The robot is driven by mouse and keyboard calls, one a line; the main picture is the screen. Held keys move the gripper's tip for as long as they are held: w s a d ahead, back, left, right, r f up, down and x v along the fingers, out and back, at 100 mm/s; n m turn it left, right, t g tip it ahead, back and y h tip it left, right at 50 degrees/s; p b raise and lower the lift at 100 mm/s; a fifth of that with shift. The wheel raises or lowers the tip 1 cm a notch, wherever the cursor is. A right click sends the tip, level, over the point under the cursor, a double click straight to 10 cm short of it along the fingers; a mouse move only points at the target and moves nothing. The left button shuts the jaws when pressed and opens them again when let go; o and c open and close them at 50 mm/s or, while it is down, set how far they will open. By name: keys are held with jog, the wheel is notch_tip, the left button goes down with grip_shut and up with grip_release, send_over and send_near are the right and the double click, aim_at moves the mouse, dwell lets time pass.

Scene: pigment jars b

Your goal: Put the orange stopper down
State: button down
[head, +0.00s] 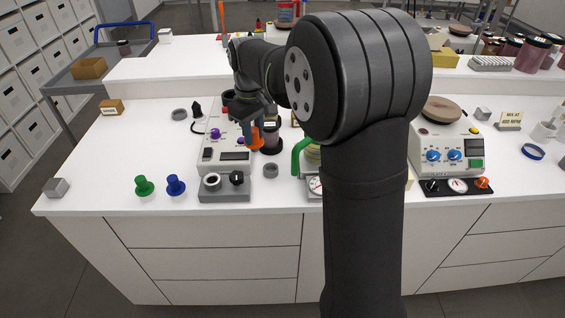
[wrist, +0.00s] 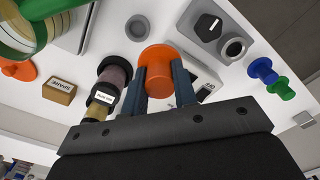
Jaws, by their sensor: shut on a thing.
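My gripper (head: 253,133) is shut on the orange stopper (head: 257,138). It holds the stopper in front of the white device with purple knobs, above the counter. In the wrist view the orange stopper (wrist: 160,62) sits between the two fingers of my gripper (wrist: 158,84), with its round end facing the camera. A blue stopper (head: 175,184) and a green stopper (head: 144,186) stand on the counter to the left. They also show in the wrist view, blue (wrist: 263,70) and green (wrist: 281,88). The stopper's far side is hidden.
A grey block (head: 212,193) with a black dial and a round socket stands at the counter's front. A small grey ring (head: 270,170) lies to its right. A dark-lidded jar (head: 271,140) stands close to my gripper.

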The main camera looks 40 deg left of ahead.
jog(key=shift+m, duration=0.4)
jog(key=shift+w+d+f, duration=0.3)
jog(key=shift+w+f, duration=0.35)
jog(key=shift+f, duration=1)
jog(key=shift+w+d+f, duration=0.35)
jog(key=shift+w+f, duration=0.3)
jog(key=shift+f, duration=1.05)
jog(key=shift+w+d+f, duration=0.3)
jog(key=shift+w+f, duration=0.35)
jog(key=shift+f, duration=1)
jog(key=c, duration=1.2)
grip_release()
jog(key=shift+f, duration=0.15)
jog(key=shift+o, duration=0.2)
notch_tip(320, 180, up, 12)
jog(key=shift+r, duration=0.2)
